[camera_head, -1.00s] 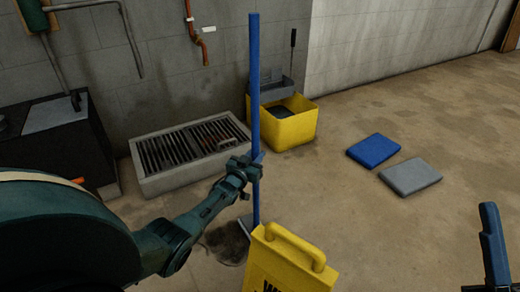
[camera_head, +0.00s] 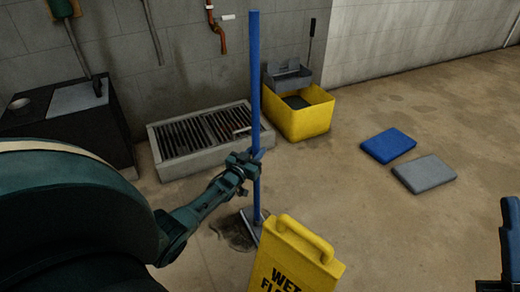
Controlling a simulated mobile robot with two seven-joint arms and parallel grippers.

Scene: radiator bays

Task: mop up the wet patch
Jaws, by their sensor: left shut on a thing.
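My left gripper (camera_head: 243,163) is shut around the blue handle (camera_head: 255,90) of a mop. The handle stands nearly upright. The flat grey mop head (camera_head: 251,222) is low at the floor, at the right side of a dark wet patch (camera_head: 231,236). The yellow wet-floor sign (camera_head: 291,262) stands in front and hides part of that area. Whether the head presses on the floor is hard to tell. My right gripper cannot be made out.
A floor drain with a grate (camera_head: 158,172) lies behind the mop. A yellow bucket (camera_head: 308,120) with a wringer stands by the wall. A blue pad (camera_head: 388,145) and a grey pad (camera_head: 424,173) lie right. A blue upright piece (camera_head: 512,235) shows at the right edge.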

